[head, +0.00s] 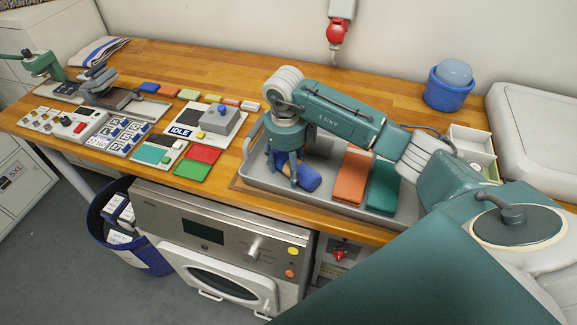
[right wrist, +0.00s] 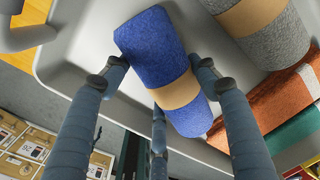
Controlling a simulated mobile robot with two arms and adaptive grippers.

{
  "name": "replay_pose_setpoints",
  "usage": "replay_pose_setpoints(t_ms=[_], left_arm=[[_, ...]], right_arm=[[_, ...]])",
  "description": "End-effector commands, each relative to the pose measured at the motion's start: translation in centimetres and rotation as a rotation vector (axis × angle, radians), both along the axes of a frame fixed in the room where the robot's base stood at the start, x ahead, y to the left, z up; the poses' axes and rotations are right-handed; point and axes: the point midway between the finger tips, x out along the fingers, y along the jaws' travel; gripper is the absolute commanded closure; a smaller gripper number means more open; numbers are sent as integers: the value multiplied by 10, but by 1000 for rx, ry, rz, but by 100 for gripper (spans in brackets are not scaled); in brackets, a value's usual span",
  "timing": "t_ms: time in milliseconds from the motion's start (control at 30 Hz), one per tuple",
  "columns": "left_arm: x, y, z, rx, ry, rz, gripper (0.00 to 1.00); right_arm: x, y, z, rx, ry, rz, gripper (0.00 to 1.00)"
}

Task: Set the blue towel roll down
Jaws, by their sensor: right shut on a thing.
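The blue towel roll (head: 308,179) is low over the front left part of the grey tray (head: 258,181). In the right wrist view the roll (right wrist: 150,45) is blue with a tan band. My right gripper (head: 293,182) points down, with its fingers (right wrist: 163,75) shut on both sides of the roll. I cannot tell whether the roll touches the tray floor. My left gripper is not in view.
The tray sits on a wooden counter (head: 190,68). Colored pads and a device marked IDLE (head: 182,131) lie left of it. A blue tub (head: 446,95) and a small white box (head: 470,143) stand beyond it on the right. A washing machine (head: 215,235) is below.

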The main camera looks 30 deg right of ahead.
Motion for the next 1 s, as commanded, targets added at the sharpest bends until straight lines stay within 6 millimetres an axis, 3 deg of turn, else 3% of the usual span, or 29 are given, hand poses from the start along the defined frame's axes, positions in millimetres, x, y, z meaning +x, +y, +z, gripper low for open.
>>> replay_pose_setpoints(t_ms=[33,67,133,567,1000], left_arm=[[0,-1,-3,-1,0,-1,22],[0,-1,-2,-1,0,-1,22],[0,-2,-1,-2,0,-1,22],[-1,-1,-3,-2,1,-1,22],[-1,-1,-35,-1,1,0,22]], right_arm=[[0,0,-3,-1,0,0,69],[0,0,-2,0,0,0,35],[0,0,-1,0,1,0,22],[1,0,7,0,-2,0,22],[0,4,95,-1,-5,0,22]])
